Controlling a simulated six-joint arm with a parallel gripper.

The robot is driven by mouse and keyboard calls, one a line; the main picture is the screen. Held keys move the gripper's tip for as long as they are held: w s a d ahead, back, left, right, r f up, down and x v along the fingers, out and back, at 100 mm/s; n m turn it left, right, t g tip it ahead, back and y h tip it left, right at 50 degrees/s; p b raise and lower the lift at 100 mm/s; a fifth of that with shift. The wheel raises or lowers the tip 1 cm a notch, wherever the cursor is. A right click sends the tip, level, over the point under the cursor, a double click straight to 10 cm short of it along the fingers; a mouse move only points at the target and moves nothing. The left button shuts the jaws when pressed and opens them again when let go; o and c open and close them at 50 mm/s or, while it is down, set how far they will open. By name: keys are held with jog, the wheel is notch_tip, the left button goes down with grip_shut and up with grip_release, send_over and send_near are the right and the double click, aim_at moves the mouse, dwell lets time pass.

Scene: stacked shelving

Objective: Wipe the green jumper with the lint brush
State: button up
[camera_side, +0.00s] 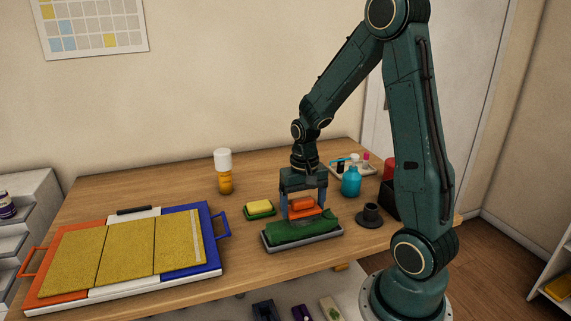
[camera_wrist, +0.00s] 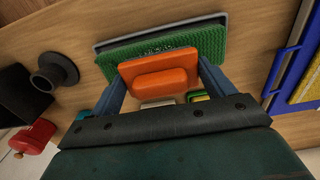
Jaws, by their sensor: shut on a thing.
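The lint brush (camera_side: 302,204) is an orange block with a wider orange base; it also shows in the wrist view (camera_wrist: 160,80). My gripper (camera_side: 304,209) is shut on it, one blue-grey finger on each side, pointing down. The green jumper (camera_side: 300,232) lies folded on a grey tray (camera_side: 303,243); its knit fills the area behind the brush in the wrist view (camera_wrist: 206,46). The brush is level, right over the jumper. Its underside is hidden, so I cannot tell for certain whether it touches the cloth.
A yellow sponge on a green dish (camera_side: 259,208) stands left of the tray. A dark spool-like stand (camera_side: 370,215) and a blue bottle (camera_side: 351,182) are to the right. A large board with yellow panels (camera_side: 128,258) covers the left of the table.

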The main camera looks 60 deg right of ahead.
jog(key=shift+f, duration=0.1)
jog(key=shift+f, duration=0.5)
jog(key=shift+f, duration=0.3)
dwell(1.6)
jog(key=shift+s, duration=0.1)
jog(key=shift+s, duration=0.65)
jog(key=shift+w, duration=0.15)
jog(key=shift+w+f, duration=0.15)
jog(key=shift+w, duration=0.8)
jog(key=shift+c, duration=0.6)
